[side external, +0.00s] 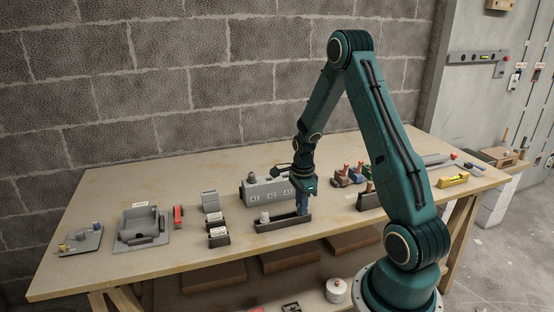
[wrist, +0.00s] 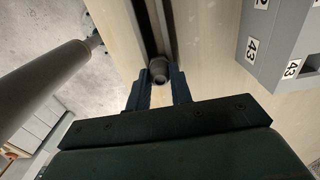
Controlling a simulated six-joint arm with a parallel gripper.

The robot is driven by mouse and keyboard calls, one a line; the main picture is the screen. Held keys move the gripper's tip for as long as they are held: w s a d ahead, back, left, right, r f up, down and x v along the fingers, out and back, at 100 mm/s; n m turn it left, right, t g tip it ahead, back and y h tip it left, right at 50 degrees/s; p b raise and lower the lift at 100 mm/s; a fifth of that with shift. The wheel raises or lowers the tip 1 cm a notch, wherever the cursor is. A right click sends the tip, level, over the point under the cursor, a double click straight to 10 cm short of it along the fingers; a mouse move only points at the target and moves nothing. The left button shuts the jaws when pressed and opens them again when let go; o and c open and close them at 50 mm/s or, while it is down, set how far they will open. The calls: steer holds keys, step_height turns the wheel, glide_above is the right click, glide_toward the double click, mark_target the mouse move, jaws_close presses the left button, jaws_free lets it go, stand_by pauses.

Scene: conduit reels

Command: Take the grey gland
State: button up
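A grey gland (wrist: 158,71) sits between my gripper's two blue fingers in the wrist view, at the dark narrow holder. My gripper (side external: 303,209) is low over the right end of this dark holder (side external: 274,226) in the side view, where it hides what is between the fingers. In the wrist view the fingers of my gripper (wrist: 161,78) stand on either side of the gland, with a slim gap showing on the right. Another light grey piece (side external: 264,216) stands at the left part of the holder.
A grey block with number labels (side external: 262,191) stands close behind the holder; its labelled face (wrist: 285,40) is at the right in the wrist view. Small label holders (side external: 218,237) and a grey tray (side external: 141,229) are to the left. Bare tabletop lies in front.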

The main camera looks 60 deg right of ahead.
jaws_close()
steer(key=shift+r, duration=1.05)
stand_by(0.7)
steer(key=shift+r, duration=1)
steer(key=shift+r, duration=0.1)
